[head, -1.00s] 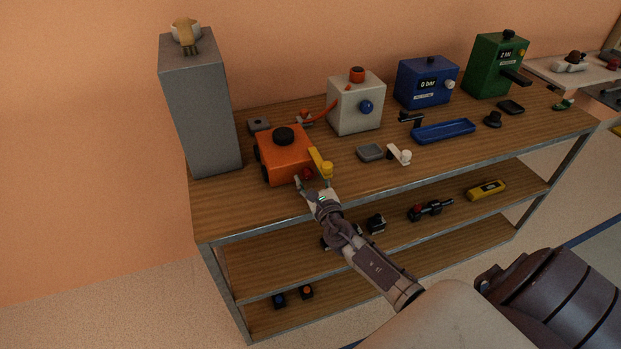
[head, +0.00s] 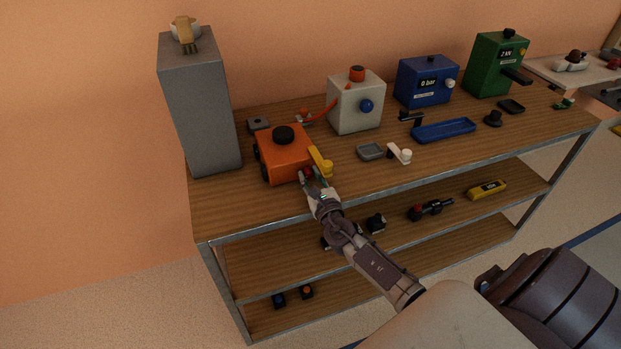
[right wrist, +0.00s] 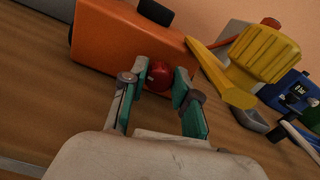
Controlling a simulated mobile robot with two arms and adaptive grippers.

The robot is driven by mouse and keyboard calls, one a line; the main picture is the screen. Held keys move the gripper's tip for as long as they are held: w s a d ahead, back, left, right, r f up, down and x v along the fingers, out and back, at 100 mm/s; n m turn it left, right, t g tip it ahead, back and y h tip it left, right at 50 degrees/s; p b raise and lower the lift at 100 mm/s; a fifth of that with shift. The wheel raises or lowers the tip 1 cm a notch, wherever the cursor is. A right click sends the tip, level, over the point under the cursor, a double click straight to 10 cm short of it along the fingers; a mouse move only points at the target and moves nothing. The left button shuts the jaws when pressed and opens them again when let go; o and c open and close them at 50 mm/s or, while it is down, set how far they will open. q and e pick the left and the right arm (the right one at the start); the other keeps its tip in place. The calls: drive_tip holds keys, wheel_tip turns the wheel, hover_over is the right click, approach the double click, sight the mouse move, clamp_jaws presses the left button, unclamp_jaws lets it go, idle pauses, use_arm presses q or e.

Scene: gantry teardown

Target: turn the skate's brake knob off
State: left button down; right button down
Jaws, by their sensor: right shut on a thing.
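The skate is an orange box (head: 280,158) with dark wheels and a black cap on top, standing at the left of the upper shelf. Its small red knob (right wrist: 159,76) sits on the near face, with a yellow lever (head: 320,162) beside it. In the head view the knob is mostly hidden by my fingers. My right gripper (head: 310,176) is shut on the red knob; the right wrist view shows its two teal-padded fingers (right wrist: 160,82) on either side of it. I cannot read the knob's setting. My left gripper is not in view.
A tall grey block (head: 202,110) stands left of the skate. A white box (head: 350,115) with a blue knob stands behind to the right, with an orange hose near it. A grey dish (head: 370,152) and a white-handled part (head: 399,154) lie right of the skate.

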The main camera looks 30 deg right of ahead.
drive_tip(key=m+b, duration=0.2)
drive_tip(key=m, duration=0.2)
drive_tip(key=shift+f, duration=0.15)
drive_tip(key=m+b, duration=0.1)
drive_tip(key=m, duration=0.3)
drive_tip(key=shift+d+m+b, duration=0.1)
drive_tip(key=shift+m+b, duration=0.25)
drive_tip(key=shift+m, duration=0.05)
drive_tip(key=m+b, duration=0.1)
drive_tip(key=m, duration=0.3)
drive_tip(key=shift+m+b, duration=0.35)
drive_tip(key=shift+m, duration=1.85)
drive_tip(key=c, duration=0.9)
unclamp_jaws()
drive_tip(key=shift+d, duration=0.1)
drive_tip(key=shift+o, duration=0.2)
drive_tip(key=shift+s, duration=0.1)
